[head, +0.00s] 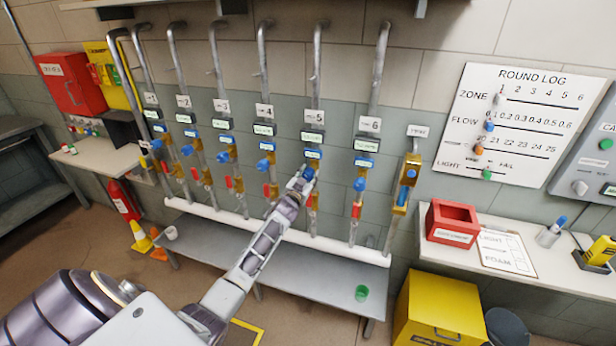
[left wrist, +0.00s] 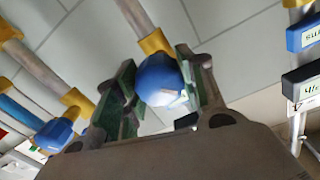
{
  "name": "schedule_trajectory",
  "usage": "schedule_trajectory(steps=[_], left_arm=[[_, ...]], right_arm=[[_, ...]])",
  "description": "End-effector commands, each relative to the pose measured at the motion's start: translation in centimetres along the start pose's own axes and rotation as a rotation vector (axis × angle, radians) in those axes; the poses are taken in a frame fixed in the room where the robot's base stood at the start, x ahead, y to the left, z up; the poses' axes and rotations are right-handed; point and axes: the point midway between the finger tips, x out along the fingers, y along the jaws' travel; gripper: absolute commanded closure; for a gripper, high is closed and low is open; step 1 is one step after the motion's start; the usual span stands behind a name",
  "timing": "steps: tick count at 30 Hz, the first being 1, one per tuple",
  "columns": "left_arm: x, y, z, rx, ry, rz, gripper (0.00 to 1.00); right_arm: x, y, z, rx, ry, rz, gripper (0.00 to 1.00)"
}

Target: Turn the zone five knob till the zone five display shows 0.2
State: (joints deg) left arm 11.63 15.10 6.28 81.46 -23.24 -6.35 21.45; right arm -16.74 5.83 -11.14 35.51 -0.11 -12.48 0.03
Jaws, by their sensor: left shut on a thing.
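The zone five pipe carries a "5" plate (head: 314,117) and a dark display box (head: 312,136). Below is a blue box with a lit display (head: 313,154); its figures are too small to read. The blue zone five knob (head: 309,173) sits just under it, partly hidden by my left gripper (head: 301,182). In the left wrist view the blue knob (left wrist: 160,78) lies between the green finger pads of my left gripper (left wrist: 158,92), which is shut on it. My right gripper is not in view.
Similar pipes with blue knobs and red handles stand on both sides, zone six (head: 360,184) to the right and zone four (head: 265,163) to the left. A round log board (head: 525,120) hangs at right.

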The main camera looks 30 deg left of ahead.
Motion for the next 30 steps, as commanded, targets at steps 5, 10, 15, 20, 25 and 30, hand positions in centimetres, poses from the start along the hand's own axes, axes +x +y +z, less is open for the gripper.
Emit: schedule_trajectory(steps=[5, 10, 15, 20, 25, 30], left_arm=[[0.0, 0.06, -0.03, 0.113, -0.003, 0.001, 0.84], [0.0, 0.06, -0.01, 0.181, -0.005, 0.001, 0.84], [0.0, 0.07, 0.0, 0.191, -0.005, 0.001, 0.84], [-0.01, 0.07, 0.0, 0.19, -0.005, 0.001, 0.84], [0.0, 0.06, -0.01, 0.189, -0.005, 0.001, 0.38], [0.0, 0.05, -0.01, 0.189, -0.005, 0.001, 0.38]], right_arm=[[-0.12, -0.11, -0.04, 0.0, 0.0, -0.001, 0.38], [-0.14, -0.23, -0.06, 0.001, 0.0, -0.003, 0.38], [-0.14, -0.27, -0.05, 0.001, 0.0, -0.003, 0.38], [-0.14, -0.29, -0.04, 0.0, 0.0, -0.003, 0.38], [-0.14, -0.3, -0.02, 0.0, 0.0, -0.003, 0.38], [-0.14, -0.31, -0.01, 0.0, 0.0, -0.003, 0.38]])
